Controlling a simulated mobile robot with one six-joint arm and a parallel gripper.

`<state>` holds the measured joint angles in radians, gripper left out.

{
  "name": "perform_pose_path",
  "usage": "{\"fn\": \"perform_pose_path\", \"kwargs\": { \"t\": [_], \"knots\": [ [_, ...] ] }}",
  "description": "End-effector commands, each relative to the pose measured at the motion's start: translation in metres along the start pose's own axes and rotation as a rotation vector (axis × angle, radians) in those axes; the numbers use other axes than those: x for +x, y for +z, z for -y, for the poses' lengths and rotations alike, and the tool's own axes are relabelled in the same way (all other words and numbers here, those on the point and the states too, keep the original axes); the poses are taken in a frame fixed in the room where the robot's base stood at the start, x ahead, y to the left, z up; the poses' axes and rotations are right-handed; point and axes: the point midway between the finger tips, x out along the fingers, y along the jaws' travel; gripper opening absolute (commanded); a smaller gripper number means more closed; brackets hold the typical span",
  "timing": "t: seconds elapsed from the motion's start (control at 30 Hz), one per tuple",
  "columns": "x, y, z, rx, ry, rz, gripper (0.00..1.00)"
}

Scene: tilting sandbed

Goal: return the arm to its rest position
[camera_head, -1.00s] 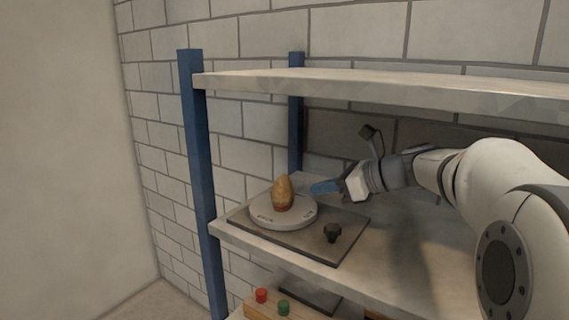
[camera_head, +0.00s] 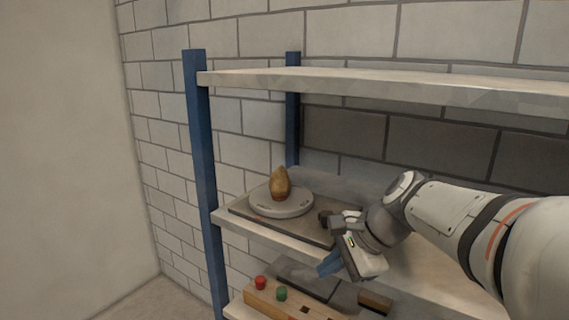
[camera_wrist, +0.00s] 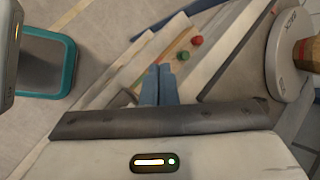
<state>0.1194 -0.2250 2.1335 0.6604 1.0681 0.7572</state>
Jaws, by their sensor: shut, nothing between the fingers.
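My arm reaches in from the right in the head view. My gripper (camera_head: 328,266) hangs just in front of the middle shelf's edge, with its blue fingers together and empty, pointing down and to the left. In the wrist view the two blue fingers (camera_wrist: 158,84) lie side by side with nothing between them. The arm hides part of the middle shelf (camera_head: 440,262) and part of the dark plate on it.
Below is a wooden block (camera_head: 262,297) with a red knob (camera_head: 260,283) and a green knob (camera_head: 281,294). A blue post (camera_head: 200,150) and upper shelf (camera_head: 380,84) frame the space.

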Motion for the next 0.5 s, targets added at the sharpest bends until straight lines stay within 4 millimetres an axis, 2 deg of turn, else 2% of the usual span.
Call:
{"fn": "perform_pose_path", "kwargs": {
  "t": [0.1, 0.23, 0.33, 0.5],
  "knots": [
    [0.003, 0.000, -0.060, -0.369, 0.131, -0.125, 0.00],
    [0.002, -0.011, -0.118, -0.789, 0.302, -0.227, 0.00],
    [0.000, -0.018, -0.145, -1.017, 0.406, -0.263, 0.00],
    [-0.003, -0.026, -0.164, -1.194, 0.491, -0.284, 0.00]
  ]
}}
